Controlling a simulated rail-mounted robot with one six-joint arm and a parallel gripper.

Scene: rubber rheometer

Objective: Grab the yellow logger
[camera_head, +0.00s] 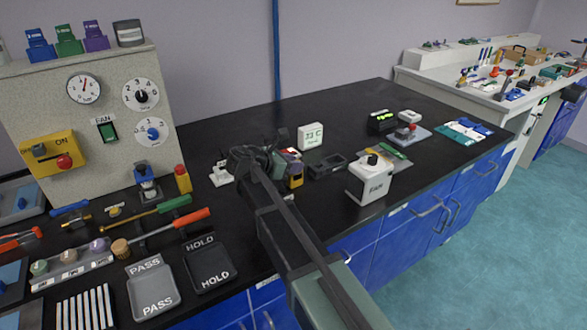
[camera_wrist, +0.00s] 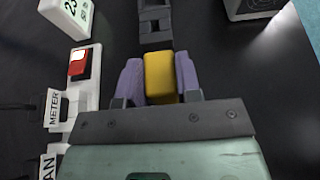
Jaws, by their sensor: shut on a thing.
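The yellow logger (camera_wrist: 159,77) sits between the two purple-grey fingers of my gripper (camera_wrist: 159,80) in the wrist view. The fingers press on its left and right sides. In the head view my gripper (camera_head: 285,172) is over the black bench, and the logger (camera_head: 296,181) shows as a small yellow and dark block at its far end. The arm hides part of the gripper there. I cannot tell whether the logger touches the bench.
A white display box (camera_head: 311,136) stands behind the logger. A white base with a red switch (camera_wrist: 80,66) and METER label is left in the wrist view.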

